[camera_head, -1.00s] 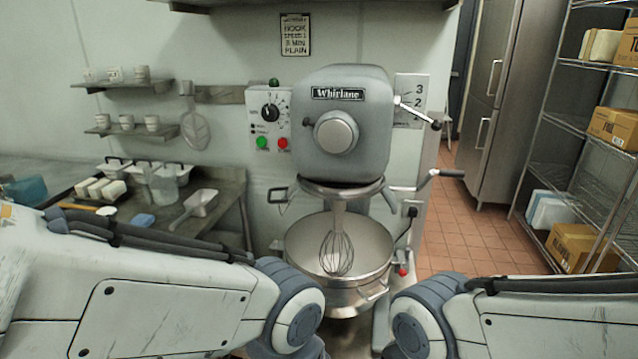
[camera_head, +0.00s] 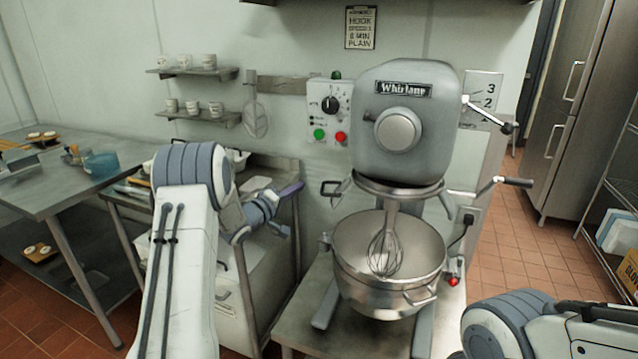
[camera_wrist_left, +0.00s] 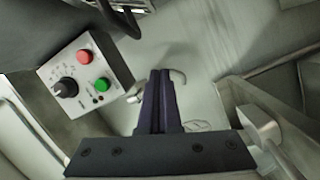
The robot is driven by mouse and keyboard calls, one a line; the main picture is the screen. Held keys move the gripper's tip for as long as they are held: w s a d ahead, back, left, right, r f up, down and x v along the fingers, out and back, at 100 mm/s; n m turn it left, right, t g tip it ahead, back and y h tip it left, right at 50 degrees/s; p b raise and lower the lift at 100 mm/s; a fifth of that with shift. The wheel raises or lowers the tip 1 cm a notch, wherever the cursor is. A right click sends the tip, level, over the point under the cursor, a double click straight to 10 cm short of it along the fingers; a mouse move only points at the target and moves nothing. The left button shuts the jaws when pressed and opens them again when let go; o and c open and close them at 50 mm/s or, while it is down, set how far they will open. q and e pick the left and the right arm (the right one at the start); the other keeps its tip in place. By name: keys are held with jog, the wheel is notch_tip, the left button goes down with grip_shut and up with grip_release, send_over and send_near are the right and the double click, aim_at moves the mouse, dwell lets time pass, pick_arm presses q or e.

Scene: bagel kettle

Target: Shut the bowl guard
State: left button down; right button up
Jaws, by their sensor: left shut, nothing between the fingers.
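The mixer (camera_head: 404,130) stands in the middle of the head view, its steel bowl (camera_head: 350,265) below and a whisk (camera_head: 384,252) hanging into it. The bowl's front is uncovered. My right gripper is out of view.
The control box (camera_head: 329,112) with green and red buttons is on the wall above; it also shows in the left wrist view (camera_wrist_left: 84,75). Shelves with cups (camera_head: 200,115) hang left. A crank handle (camera_head: 512,182) juts out right. A side table (camera_head: 60,185) stands at far left.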

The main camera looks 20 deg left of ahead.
pick_arm(q)
jog(key=w+d+r+h+p, duration=0.2)
jog(key=w+d+h+p, duration=0.1)
jog(key=w, duration=0.5)
jog(key=shift+n+t, duration=0.3)
jog(key=s, duration=0.1)
jog(key=s+d, duration=0.1)
jog(key=s+d+f, duration=0.1)
jog(key=shift+s+f+p, duration=0.1)
jog(key=shift+s+p, duration=0.2)
jog(key=shift+p, duration=0.05)
